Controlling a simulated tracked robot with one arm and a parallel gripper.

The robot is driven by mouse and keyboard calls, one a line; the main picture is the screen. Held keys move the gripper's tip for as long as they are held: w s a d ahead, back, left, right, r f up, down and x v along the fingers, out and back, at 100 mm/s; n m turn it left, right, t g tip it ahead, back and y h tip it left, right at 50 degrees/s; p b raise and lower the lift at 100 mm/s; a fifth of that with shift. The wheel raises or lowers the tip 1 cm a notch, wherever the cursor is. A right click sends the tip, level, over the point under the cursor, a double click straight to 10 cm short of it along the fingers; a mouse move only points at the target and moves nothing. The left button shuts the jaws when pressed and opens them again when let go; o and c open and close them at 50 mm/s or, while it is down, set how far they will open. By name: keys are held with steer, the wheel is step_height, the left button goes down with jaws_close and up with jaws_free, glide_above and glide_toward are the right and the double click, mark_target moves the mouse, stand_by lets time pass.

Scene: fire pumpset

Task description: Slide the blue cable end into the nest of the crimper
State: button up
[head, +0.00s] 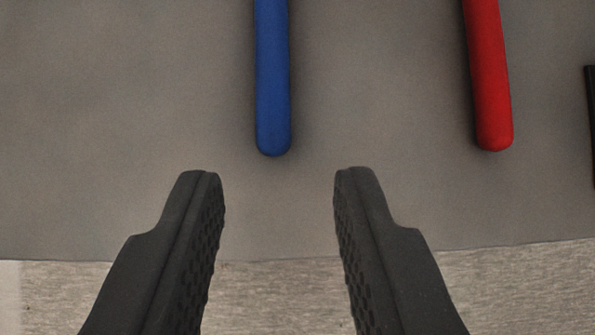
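The blue cable end (273,85) hangs into the head view from the top edge, a little left of the middle, with its rounded tip pointing down the picture. My gripper (279,180) is open and empty below it. In the picture, the tip lies between the lines of the two fingers and just above the fingertips, apart from both. The rest of the blue cable is out of the frame. I cannot see the crimper or its nest for certain.
A red cable end (488,80) runs down from the top edge at the right. A dark object (591,125) is cut off by the right edge. The grey surface (130,130) is otherwise bare, and its edge borders a lighter textured strip (275,290) along the bottom.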

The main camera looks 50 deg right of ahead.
mark_target(271, 110)
steer(key=shift+w+a+f, duration=0.1)
steer(key=shift+w+f, duration=0.2)
steer(key=shift+w, duration=0.05)
steer(key=shift+b+x, duration=0.75)
steer(key=shift+x, duration=1.15)
steer(key=shift+b+x, duration=0.3)
steer(key=shift+x, duration=0.8)
jaws_close()
steer(key=shift+r, duration=0.15)
steer(key=shift+r+p, duration=1.45)
steer(key=shift+r, duration=0.45)
